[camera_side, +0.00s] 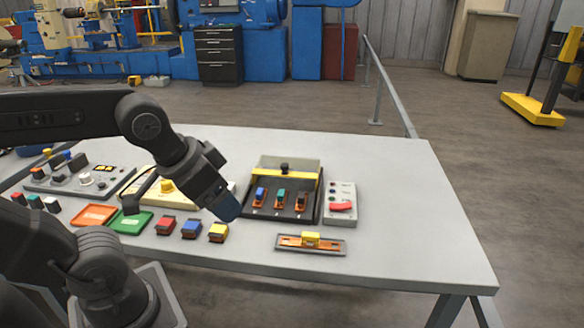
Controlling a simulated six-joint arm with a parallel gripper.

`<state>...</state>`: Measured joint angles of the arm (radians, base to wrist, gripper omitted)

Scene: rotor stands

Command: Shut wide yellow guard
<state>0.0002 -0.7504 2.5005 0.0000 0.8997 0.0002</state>
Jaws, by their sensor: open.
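The wide yellow guard (292,174) shows as a yellow bar across the back of a black panel (270,213). A pale raised plate stands behind the bar, with a dark knob at its middle. The guard looks raised, and the blue, green and orange-based switches on the panel are uncovered in front of it. My gripper (226,208) is to the left of the panel, above the table, pointing down and to the right. It is open, with nothing seen between the jaws. Its fingers are small and dark, and the gap is hard to make out.
A grey box with a red switch (342,206) stands right of the panel. An orange rail with a yellow slider (310,240) lies in front. Red, blue and yellow blocks (191,228) and orange and green trays (131,222) are left. The table's right side is clear.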

